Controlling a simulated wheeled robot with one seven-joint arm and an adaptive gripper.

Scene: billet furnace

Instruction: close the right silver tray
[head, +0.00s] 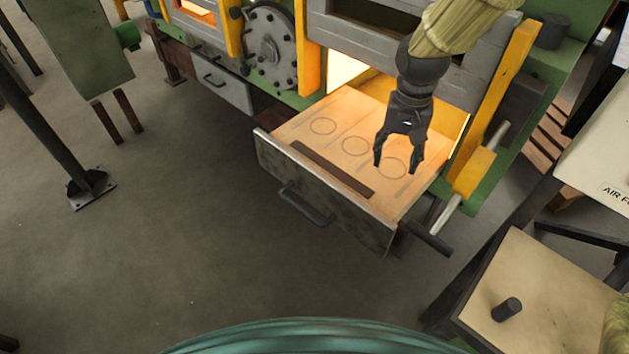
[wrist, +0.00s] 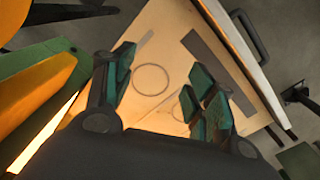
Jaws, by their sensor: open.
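The right silver tray (head: 273,163) is a drawer pulled out of the glowing furnace opening. Its flat inside has several ring marks and a dark strip (head: 331,169). A dark bar handle (head: 306,204) sits on its front panel, which shows in the wrist view (wrist: 244,55) at upper right. My gripper (head: 399,168) is open and empty above the right part of the tray, fingers pointing down. In the wrist view its fingers (wrist: 160,88) are spread over the tray floor with one ring mark between them. I cannot tell how high above the floor they are.
A second silver tray (head: 221,90) at left is shut under a round bolted plate (head: 270,47). A yellow post (head: 495,92) and a rod with a dark grip (head: 427,236) stand right of the open tray. A table (head: 535,285) is at lower right. Floor before the tray is clear.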

